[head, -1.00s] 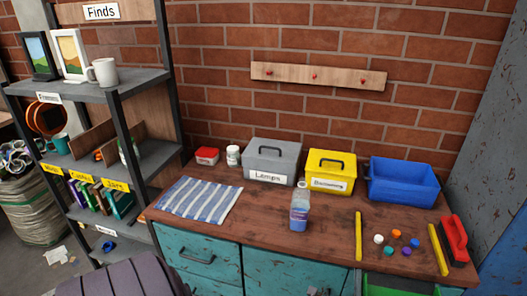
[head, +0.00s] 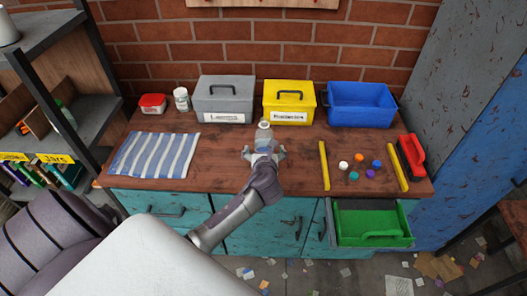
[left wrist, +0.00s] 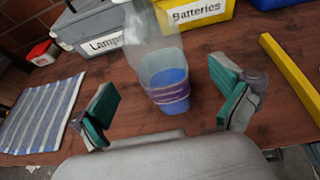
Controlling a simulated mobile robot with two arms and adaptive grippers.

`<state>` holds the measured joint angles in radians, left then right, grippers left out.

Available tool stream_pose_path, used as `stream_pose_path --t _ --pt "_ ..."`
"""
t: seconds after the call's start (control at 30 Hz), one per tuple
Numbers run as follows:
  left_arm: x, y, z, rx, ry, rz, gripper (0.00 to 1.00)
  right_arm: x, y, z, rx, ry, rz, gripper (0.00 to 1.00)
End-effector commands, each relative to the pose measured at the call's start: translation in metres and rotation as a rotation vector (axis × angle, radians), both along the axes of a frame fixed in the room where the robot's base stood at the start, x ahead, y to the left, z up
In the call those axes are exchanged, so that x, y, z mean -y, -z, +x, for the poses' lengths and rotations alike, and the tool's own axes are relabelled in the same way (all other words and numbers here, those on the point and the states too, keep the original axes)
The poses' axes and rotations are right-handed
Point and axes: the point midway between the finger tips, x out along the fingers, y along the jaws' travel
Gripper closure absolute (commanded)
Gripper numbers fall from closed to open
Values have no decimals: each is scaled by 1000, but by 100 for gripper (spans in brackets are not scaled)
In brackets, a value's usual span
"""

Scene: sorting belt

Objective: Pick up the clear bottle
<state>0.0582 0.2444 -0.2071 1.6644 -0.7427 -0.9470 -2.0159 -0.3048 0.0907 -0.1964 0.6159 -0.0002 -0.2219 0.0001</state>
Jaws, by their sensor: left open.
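The clear bottle (head: 264,137) stands upright on the wooden workbench (head: 222,160), in front of the gap between the grey and yellow boxes. In the left wrist view the bottle (left wrist: 160,72) has blue stuff in its lower part and a purple band. My left gripper (head: 264,155) is in front of the bottle in the head view, hiding its lower part. In the left wrist view the green-padded fingers of my left gripper (left wrist: 166,103) are spread wide, with the bottle between and just beyond them. The fingers do not touch it. My right gripper is not in view.
Behind stand a grey box (head: 224,101), a yellow box (head: 289,103) and a blue bin (head: 361,105). A striped cloth (head: 155,155) lies left. A green drawer (head: 371,224) is open below.

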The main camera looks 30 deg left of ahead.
Motion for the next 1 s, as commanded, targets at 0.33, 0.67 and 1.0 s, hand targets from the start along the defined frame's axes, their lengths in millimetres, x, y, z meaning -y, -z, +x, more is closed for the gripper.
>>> stream_pose_path --t 0.33,0.67,1.0 --pt "-24 15 34 1 -2 -1 0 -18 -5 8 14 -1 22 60" --pt "-28 19 41 1 1 -2 0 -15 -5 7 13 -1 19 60" --pt "-28 19 40 1 0 -2 53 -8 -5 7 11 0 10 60"
